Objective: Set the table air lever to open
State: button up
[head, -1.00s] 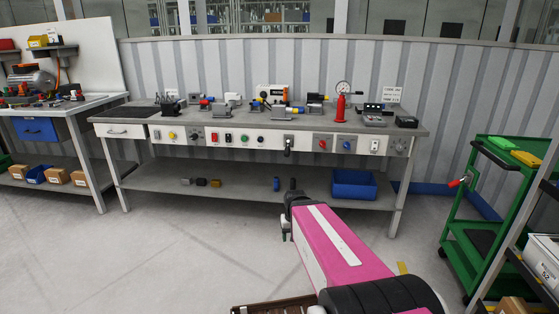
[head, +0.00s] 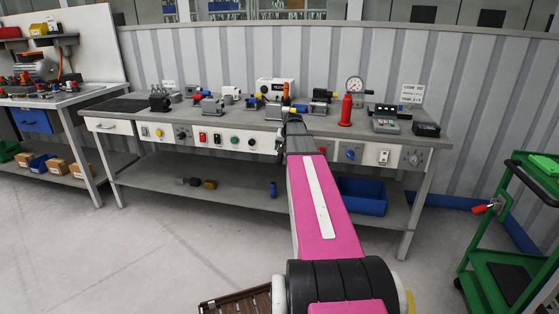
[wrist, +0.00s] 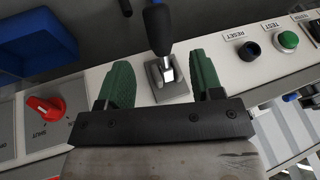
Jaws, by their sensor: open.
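A red knob (wrist: 44,108) sits on a grey plate at the left of the wrist view, beside lettering that looks like "SHUT". A black-handled lever (wrist: 158,28) with a metal stem rises from a grey base on the white panel. I cannot tell for certain which is the table air lever. My gripper (wrist: 163,82) is open, with its green fingers on either side of the lever's stem in the picture and nothing held.
The workbench (head: 450,141) carries fixtures and a red cylinder (head: 346,110) with a gauge. A blue bin (head: 362,196) is on its lower shelf. RESET and TEST buttons (wrist: 288,40) are right of the lever. A green cart (head: 478,254) stands at the right; the floor at left is open.

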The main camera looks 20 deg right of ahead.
aim_at(279, 157)
jog(key=x, duration=0.8)
jog(key=shift+w+f, duration=0.1)
jog(key=shift+f, duration=0.25)
grip_shut()
jog(key=shift+r, duration=0.1)
jog(key=g, duration=0.1)
jog(key=r+g+y, duration=0.2)
jog(key=shift+s+a+r+m+g, duration=0.1)
jog(key=shift+s+a+m+g, duration=0.05)
jog(key=shift+s+m+g, duration=0.15)
jog(key=shift+s+a+r+m+g+y, duration=0.15)
jog(key=shift+r+m+g+y, duration=0.15)
jog(key=shift+r+g+y, duration=0.95)
jog(key=shift+f, duration=0.2)
